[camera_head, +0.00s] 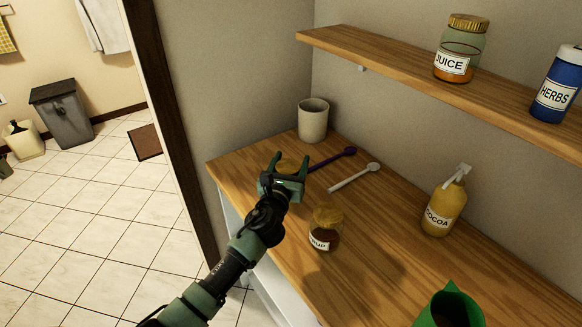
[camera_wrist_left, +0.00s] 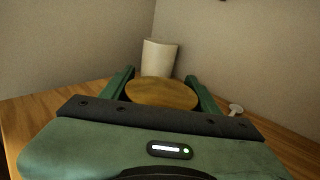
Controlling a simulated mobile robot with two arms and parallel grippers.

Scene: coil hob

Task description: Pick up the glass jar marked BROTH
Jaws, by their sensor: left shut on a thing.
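My left gripper (camera_head: 290,168) is over the left part of the wooden counter, shut on a jar whose round gold-brown lid (camera_head: 286,166) shows between the fingers. In the left wrist view the same lid (camera_wrist_left: 162,93) fills the space between the two green fingers (camera_wrist_left: 162,90). The jar's body and label are hidden by my gripper, so I cannot read whether it says BROTH. I cannot tell whether it still touches the counter. No BROTH label is readable anywhere. My right gripper is not in view.
On the counter (camera_head: 385,268) are a beige cup (camera_head: 313,120), a purple spoon (camera_head: 333,159), a white spoon (camera_head: 355,177), a jar labelled "...RUP" (camera_head: 325,230), a COCOA bottle (camera_head: 444,207) and a green container (camera_head: 448,308). A shelf (camera_head: 400,62) above holds JUICE (camera_head: 460,48) and HERBS (camera_head: 557,85).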

